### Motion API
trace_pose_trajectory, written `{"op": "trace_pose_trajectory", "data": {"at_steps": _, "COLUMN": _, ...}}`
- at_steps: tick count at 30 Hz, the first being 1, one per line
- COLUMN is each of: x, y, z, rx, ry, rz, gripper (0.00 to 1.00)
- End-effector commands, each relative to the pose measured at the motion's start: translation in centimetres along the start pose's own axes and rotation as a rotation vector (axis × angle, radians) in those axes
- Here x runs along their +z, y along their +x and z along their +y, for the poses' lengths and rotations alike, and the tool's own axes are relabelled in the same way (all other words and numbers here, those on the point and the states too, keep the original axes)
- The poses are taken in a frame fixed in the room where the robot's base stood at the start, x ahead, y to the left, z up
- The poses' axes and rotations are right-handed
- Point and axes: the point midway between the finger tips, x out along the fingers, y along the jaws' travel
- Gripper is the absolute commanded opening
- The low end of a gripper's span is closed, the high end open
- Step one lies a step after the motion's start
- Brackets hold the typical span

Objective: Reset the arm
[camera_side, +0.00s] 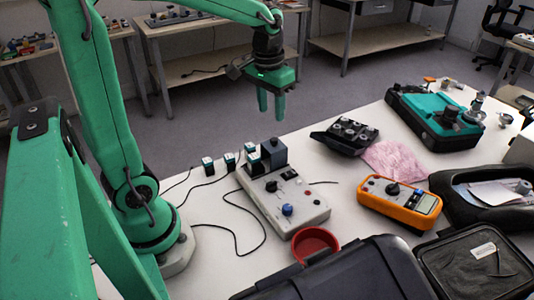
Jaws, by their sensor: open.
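My gripper (271,104) hangs at the end of my green arm, near the top middle of the side view. Its two green fingers point down with a gap between them, open and empty. It is above the far edge of the white table (330,175), apart from everything on it. Below it stands a light grey control box (300,208) with a blue knob and a dark block (273,153) at its far end. Several small dark sensor cubes (208,166) with cables sit to the left of the box.
An orange multimeter (399,200), a red bowl (315,244), a pink cloth (395,160) and a black knob tray (345,136) lie on the table. A teal instrument case (437,115) stands at the far right. Dark cases (345,272) fill the front. Loose cables (245,215) cross the left side.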

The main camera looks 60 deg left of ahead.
Motion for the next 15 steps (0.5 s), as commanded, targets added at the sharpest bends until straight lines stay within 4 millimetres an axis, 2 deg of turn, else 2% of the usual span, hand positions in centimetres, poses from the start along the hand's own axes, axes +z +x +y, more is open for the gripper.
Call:
{"op": "trace_pose_trajectory", "data": {"at_steps": 6, "x": 2.8, "y": -2.1, "z": 1.1, "rx": 0.009, "ry": 0.049, "rz": 0.093, "gripper": 0.41}}
{"op": "trace_pose_trajectory", "data": {"at_steps": 15, "x": 6.8, "y": -3.9, "z": 2.3, "rx": 0.024, "ry": 0.115, "rz": 0.216, "gripper": 0.41}}
